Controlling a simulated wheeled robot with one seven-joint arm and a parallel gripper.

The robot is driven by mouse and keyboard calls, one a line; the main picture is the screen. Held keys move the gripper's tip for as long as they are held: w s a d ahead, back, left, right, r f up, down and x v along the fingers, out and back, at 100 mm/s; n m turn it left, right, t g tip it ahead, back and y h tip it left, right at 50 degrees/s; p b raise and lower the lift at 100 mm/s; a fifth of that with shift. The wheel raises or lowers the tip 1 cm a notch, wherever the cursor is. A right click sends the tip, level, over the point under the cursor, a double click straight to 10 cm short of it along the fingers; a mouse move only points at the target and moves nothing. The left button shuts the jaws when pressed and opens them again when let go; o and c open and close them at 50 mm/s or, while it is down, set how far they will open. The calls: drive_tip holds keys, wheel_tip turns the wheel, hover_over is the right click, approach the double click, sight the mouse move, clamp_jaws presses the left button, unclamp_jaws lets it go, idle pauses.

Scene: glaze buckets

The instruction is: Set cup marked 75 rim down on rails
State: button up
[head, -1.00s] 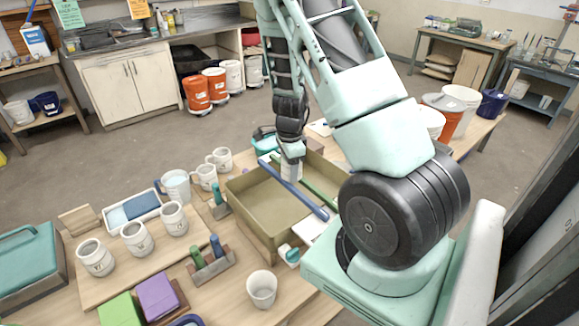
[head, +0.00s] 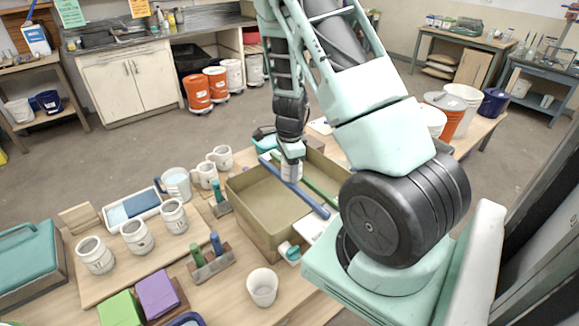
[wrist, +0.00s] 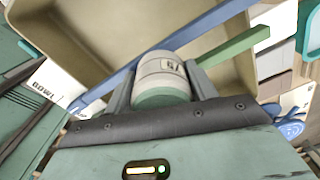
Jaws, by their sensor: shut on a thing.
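My gripper (head: 291,153) is shut on a pale cup (head: 291,172), held over the olive basin (head: 255,217). In the wrist view the cup (wrist: 163,68) sits between the two fingers (wrist: 160,90). The cup's far end points away from my palm, toward the basin. A blue rail (head: 307,196) and a green rail (head: 319,190) lie across the basin. The rails also show in the wrist view, blue (wrist: 213,25) and green (wrist: 235,47), close by the cup. I cannot tell whether the cup touches them.
Several mugs stand on a board (head: 150,252) at the left, with more behind. A white cup (head: 262,287) stands in front of the basin. A tool holder (head: 212,266) is left of it. Buckets (head: 463,98) stand at the right end of the table.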

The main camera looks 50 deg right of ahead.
drive_tip(key=o, duration=1.1)
drive_tip(key=shift+o, duration=0.2)
drive_tip(key=shift+r, duration=0.15)
wheel_tip(320, 180, up, 17)
drive_tip(key=shift+s, duration=0.2)
drive_tip(key=shift+a, duration=0.1)
